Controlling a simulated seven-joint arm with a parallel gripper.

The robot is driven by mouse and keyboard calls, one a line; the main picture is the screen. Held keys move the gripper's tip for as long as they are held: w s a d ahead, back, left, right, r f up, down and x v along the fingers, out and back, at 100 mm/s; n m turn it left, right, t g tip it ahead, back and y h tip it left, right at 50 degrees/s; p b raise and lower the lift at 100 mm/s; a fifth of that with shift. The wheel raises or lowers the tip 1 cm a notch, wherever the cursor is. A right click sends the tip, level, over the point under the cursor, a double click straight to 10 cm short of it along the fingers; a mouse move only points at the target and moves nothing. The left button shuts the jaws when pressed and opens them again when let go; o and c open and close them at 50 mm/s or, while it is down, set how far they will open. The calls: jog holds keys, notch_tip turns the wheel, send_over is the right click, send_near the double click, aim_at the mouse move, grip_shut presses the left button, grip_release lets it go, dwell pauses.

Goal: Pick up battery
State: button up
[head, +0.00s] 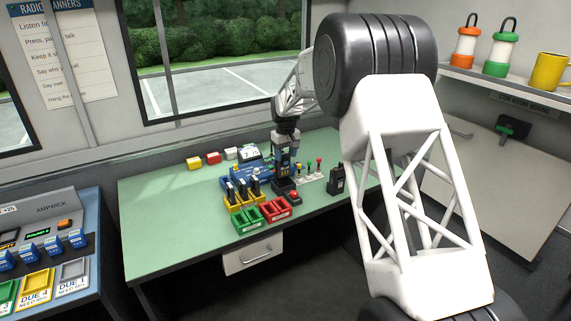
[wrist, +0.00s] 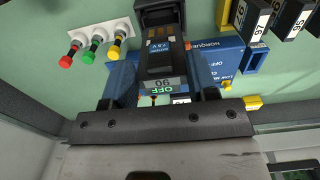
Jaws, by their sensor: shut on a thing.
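My gripper (head: 284,150) hangs over the workbench, just above a blue charger-like unit. In the wrist view my gripper (wrist: 160,98) is shut on a dark battery (wrist: 165,55) with a label near its end, printed with what looks like 90. The battery points away from the wrist, over the blue unit (wrist: 228,62). I cannot tell whether the battery touches the unit. More dark batteries (wrist: 290,20) with white number labels stand at the upper right of the wrist view. In the head view batteries stand upright in the yellow rack (head: 240,203).
Green (head: 249,221) and red (head: 275,209) racks stand at the front of the bench (head: 160,230). A red button (head: 295,197), a black radio (head: 337,181) and small coloured levers (head: 309,170) are close to the right. The bench's left side is clear.

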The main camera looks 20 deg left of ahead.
notch_tip(320, 180, up, 22)
jog(key=shift+f, duration=0.2)
dwell(0.9)
jog(key=w+d+f+m, duration=0.1)
jog(key=w+d+f, duration=0.25)
jog(key=d, duration=0.45)
jog(key=w+d+f+m, duration=0.1)
jog(key=w+d+f, duration=0.25)
jog(key=d, duration=0.35)
jog(key=w+d+f+m, duration=0.1)
jog(key=w+d+f, duration=0.25)
jog(key=d, duration=0.45)
jog(key=w+d+f+m, duration=0.1)
jog(key=w+d+f, duration=0.1)
jog(key=d+f, duration=0.9)
jog(key=s+d+f+m, duration=0.1)
jog(key=s+d+f, duration=0.3)
jog(key=f, duration=0.5)
jog(key=s+d+f+m, duration=0.1)
jog(key=s+d+f, duration=0.25)
jog(key=f, duration=0.65)
jog(key=s+d+f+m, duration=0.1)
jog(key=s+d+f, duration=0.1)
jog(key=s+f, duration=0.7)
jog(key=s+d+f+m, duration=0.2)
jog(key=s+f, duration=0.7)
jog(key=f, duration=0.4)
jog(key=shift+w+a+r, duration=0.1)
jog(key=shift+r, duration=0.05)
